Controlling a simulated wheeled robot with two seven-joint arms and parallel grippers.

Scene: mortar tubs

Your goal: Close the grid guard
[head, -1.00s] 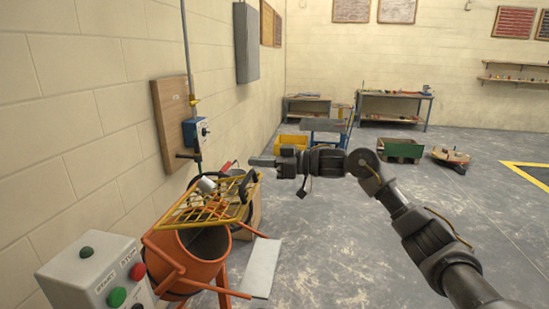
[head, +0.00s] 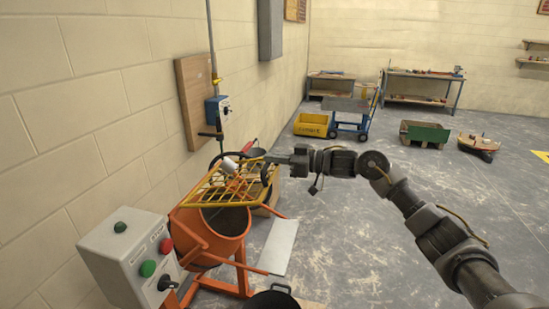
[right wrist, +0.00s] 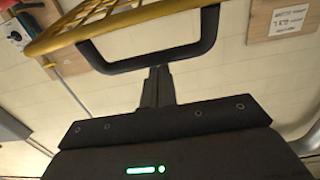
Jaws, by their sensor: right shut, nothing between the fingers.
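The grid guard (head: 212,192) is a yellow bar grid in the head view, standing raised and tilted over the mouth of the orange mixer drum (head: 200,240). The dark drum mouth shows below it. Its black handle (head: 266,174) is at the right end. My right gripper (head: 274,158) is shut and empty, with its fingertips at the handle. In the right wrist view the shut fingers (right wrist: 156,84) point at the middle of the black handle (right wrist: 150,64), very close; I cannot tell if they touch. My left gripper is not in view.
A grey control box (head: 130,258) with green and red buttons stands at the front left. A black bucket (head: 272,300) is at the bottom edge. The floor to the right is open.

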